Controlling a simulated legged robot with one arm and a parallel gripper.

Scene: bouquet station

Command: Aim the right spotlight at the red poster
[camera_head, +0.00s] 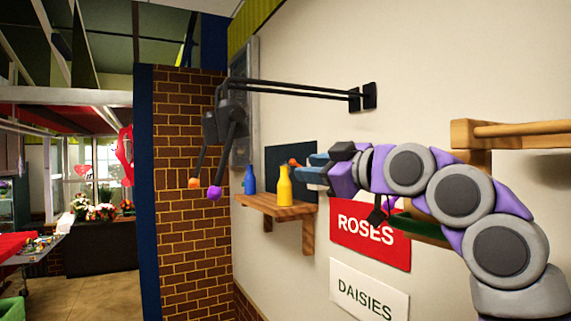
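The red poster (370,236) reading "ROSES" hangs on the cream wall, partly covered by my arm. A black fixture (226,118) on two long rods hangs left of it. Two thin handles slope down from it, one with an orange ball (194,183), one with a purple ball (214,193). A second black part (377,211) shows below my arm, in front of the poster; the rest of it is hidden. My gripper (308,170), with blue fingers, points left above the shelf. An orange-red ball (293,162) shows at its fingertips; I cannot tell whether it is gripped.
A wooden shelf (270,208) holds a blue bottle (250,180) and a yellow bottle (284,187), close to my gripper. A white "DAISIES" poster (368,291) hangs below the red one. A wooden rail (515,130) is at upper right. Open floor (110,300) lies left of the brick pillar (188,240).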

